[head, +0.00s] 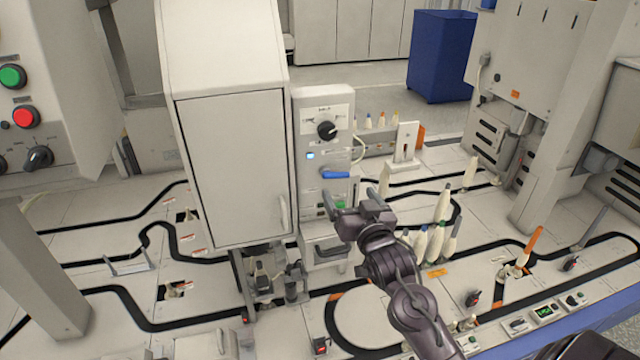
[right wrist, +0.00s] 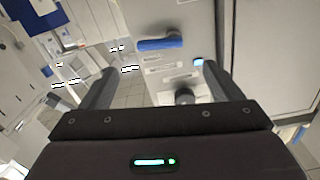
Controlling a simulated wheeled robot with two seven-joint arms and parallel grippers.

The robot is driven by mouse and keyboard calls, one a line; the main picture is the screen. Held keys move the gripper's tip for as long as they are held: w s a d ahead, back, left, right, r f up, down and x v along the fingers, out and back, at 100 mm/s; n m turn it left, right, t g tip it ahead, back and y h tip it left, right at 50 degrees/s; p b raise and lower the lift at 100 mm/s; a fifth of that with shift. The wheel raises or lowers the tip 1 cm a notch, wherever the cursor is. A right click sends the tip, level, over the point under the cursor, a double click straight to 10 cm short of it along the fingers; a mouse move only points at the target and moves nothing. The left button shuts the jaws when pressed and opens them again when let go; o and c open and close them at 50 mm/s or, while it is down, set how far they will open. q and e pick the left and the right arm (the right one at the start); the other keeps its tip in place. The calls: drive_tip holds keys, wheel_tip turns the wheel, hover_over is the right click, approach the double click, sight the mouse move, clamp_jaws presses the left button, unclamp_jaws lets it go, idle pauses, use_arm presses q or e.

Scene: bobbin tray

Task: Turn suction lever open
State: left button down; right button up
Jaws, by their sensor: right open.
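The suction lever (head: 335,174) is a blue handle on the front of a grey control panel (head: 312,228). It lies roughly sideways, below a black knob (head: 326,130). My left gripper is not in view.
A tall grey cabinet (head: 235,165) stands left of the panel. White bobbins (head: 436,240) stand in a group to the right of my right arm. A blue bin (head: 440,55) is at the back. The white deck carries black track lines.

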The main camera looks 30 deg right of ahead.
sight(338, 175)
drive_tip(key=x, duration=0.7)
drive_tip(key=shift+w, duration=0.3)
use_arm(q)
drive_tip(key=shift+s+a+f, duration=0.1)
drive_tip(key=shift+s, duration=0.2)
use_arm(e)
drive_tip(key=c, duration=0.9)
drive_tip(key=shift+r+p, duration=0.15)
drive_tip(key=shift+p, duration=0.25)
drive_tip(key=shift+c, duration=0.4)
drive_tip(key=shift+r+n+p, duration=0.2)
drive_tip(key=shift+n+p, duration=0.6)
drive_tip(key=shift+p, duration=0.15)
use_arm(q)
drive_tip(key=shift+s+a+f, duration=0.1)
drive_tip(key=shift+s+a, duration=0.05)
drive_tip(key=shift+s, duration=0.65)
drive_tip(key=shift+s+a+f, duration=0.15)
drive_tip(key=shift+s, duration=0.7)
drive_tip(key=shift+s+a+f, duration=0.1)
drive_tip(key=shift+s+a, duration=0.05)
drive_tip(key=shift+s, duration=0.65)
use_arm(e)
drive_tip(key=shift+f, duration=0.1)
drive_tip(key=o, duration=1)
